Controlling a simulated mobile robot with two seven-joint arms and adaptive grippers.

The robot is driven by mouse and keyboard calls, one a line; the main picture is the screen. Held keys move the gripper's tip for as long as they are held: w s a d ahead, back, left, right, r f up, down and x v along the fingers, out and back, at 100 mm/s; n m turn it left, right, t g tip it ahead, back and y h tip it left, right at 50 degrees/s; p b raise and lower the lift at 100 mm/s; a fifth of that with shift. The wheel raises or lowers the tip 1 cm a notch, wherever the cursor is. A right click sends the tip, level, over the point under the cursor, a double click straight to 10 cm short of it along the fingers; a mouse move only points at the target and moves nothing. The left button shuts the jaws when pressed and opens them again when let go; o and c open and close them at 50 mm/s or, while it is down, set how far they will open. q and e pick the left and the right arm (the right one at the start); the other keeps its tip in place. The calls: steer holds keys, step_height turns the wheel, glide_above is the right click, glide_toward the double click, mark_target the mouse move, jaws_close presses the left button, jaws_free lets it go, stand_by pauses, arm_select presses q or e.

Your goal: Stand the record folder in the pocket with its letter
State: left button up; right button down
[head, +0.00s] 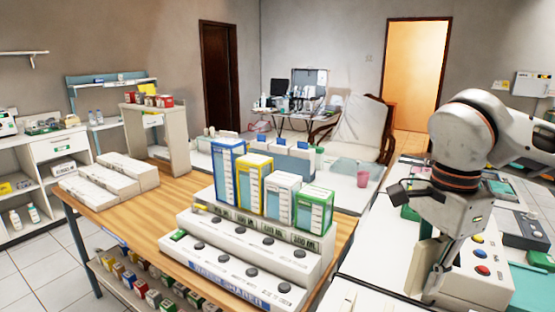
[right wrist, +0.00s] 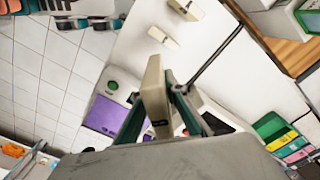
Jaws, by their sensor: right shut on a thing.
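My right gripper (head: 436,284) points down over the white counter at the right of the head view. It is shut on a thin cream slab (head: 421,268), which looks like the record folder. In the right wrist view the folder (right wrist: 154,92) stands up between the two dark fingers, with a small dark mark low on its face. I cannot read a letter on it. Coloured panels in green, yellow and pink (right wrist: 284,144) show at the lower right of the wrist view. I cannot tell whether they are the lettered pockets. My left gripper is not in view.
A device with yellow, blue and red buttons (head: 484,262) stands close to the right of the gripper. A stepped white stand (head: 225,268) with tall coloured boxes is on the wooden table (head: 180,200).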

steer(key=n, duration=0.5)
steer(key=shift+w+a+f+n, duration=0.2)
steer(key=shift+w+f+n, duration=0.1)
steer(key=shift+n, duration=0.1)
steer(key=n, duration=0.5)
steer(key=shift+w+a+f+n, duration=0.1)
steer(key=shift+w+f+n, duration=0.05)
steer(key=shift+w+n, duration=0.25)
steer(key=shift+a+f, duration=0.1)
steer(key=shift+a, duration=0.05)
